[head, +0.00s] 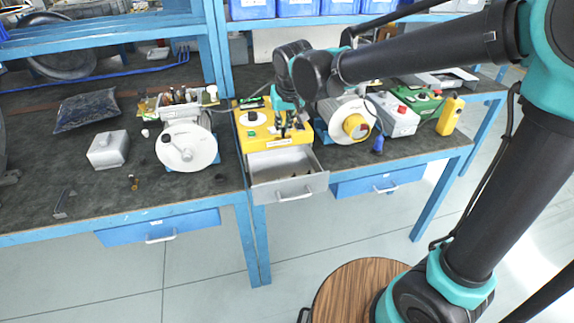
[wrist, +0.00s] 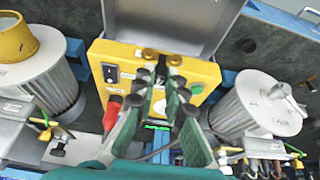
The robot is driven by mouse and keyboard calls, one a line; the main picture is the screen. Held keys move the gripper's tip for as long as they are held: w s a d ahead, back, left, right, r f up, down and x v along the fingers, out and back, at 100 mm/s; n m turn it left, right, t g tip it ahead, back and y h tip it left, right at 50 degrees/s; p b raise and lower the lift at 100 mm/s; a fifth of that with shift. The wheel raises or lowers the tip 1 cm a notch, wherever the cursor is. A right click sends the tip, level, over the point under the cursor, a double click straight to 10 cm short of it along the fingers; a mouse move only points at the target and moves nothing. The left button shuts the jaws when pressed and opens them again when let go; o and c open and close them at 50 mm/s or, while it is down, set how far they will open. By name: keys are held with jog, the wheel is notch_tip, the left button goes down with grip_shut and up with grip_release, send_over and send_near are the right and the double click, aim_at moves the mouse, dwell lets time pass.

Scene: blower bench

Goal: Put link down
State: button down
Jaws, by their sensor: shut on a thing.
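My gripper (wrist: 159,84) is over the yellow box (wrist: 110,53) on the bench; in the head view the gripper (head: 284,128) points down at the box's top. Its green-padded fingers are shut on a small dark piece (wrist: 161,70), which seems to be the link. The fingers hide most of it, and I cannot tell whether it touches the box. Two brass knobs (wrist: 149,53) show just beyond the fingertips. The box (head: 247,141) has a red plug or knob, a black switch and a round white dial.
A grey drawer (head: 283,192) stands open in front of the box. A silver box (head: 108,150) and a small brass piece (head: 134,182) lie to the left. The dark bench top at front left is mostly free.

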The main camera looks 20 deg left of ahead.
notch_tip(320, 180, down, 14)
jog(key=shift+a+f, duration=0.1)
jog(key=shift+f, duration=0.05)
dwell(0.4)
jog(key=shift+f, duration=0.25)
jog(key=c, duration=1.6)
grip_release()
jog(key=shift+r, duration=0.35)
jog(key=v, duration=1.2)
jog(key=shift+w, duration=0.1)
